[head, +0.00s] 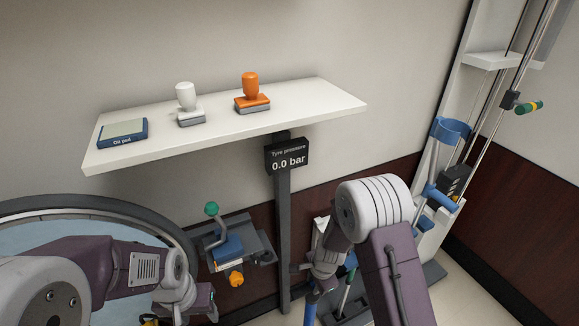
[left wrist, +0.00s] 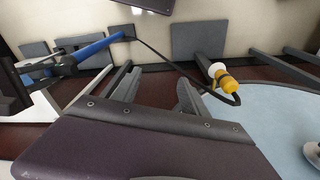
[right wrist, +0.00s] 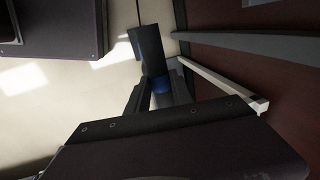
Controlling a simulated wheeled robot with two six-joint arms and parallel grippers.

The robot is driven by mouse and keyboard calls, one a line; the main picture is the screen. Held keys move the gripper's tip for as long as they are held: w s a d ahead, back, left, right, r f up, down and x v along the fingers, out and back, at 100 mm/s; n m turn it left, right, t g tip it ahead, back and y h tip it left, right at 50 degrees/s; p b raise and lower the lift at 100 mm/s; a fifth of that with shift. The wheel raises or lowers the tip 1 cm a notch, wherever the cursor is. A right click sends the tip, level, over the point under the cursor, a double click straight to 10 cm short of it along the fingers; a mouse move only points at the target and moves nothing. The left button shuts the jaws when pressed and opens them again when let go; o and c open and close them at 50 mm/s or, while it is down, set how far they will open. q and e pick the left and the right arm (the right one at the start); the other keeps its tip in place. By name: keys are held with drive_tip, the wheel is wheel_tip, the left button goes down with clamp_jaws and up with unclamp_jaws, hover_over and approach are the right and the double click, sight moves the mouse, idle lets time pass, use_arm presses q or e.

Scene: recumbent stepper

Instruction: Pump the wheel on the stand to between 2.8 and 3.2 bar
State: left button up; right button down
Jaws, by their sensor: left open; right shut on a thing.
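The wheel (head: 60,240), a black tyre around a pale blue disc, stands at lower left; its disc also shows in the left wrist view (left wrist: 275,120). The display (head: 288,156) reads 0.0 bar. My left gripper (head: 200,303) is open and empty near the wheel's edge. A yellow hose connector with a white end (left wrist: 226,82) is beside the wheel, outside my left fingers; whether it sits on a valve is unclear. The blue pump (left wrist: 92,50) has a black hose running to it. My right gripper (right wrist: 158,95) is shut on its dark handle (right wrist: 150,50), partly hidden by my arm.
A white shelf (head: 220,118) holds a blue pad and two stamps.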

drive_tip(key=shift+r, duration=0.15)
idle(0.4)
wheel_tip(320, 180, up, 12)
drive_tip(key=p, duration=1.3)
wheel_tip(320, 180, down, 13)
drive_tip(key=b, duration=1.3)
drive_tip(key=shift+r, duration=0.35)
drive_tip(key=c, duration=1.1)
unclamp_jaws()
drive_tip(key=shift+s+d+r+p, duration=0.1)
drive_tip(key=shift+s+r+p, duration=0.15)
drive_tip(key=shift+r+p, duration=0.9)
drive_tip(key=shift+s+d+r+p, duration=0.1)
drive_tip(key=shift+s+r+p, duration=0.1)
drive_tip(key=shift+r+p, duration=0.95)
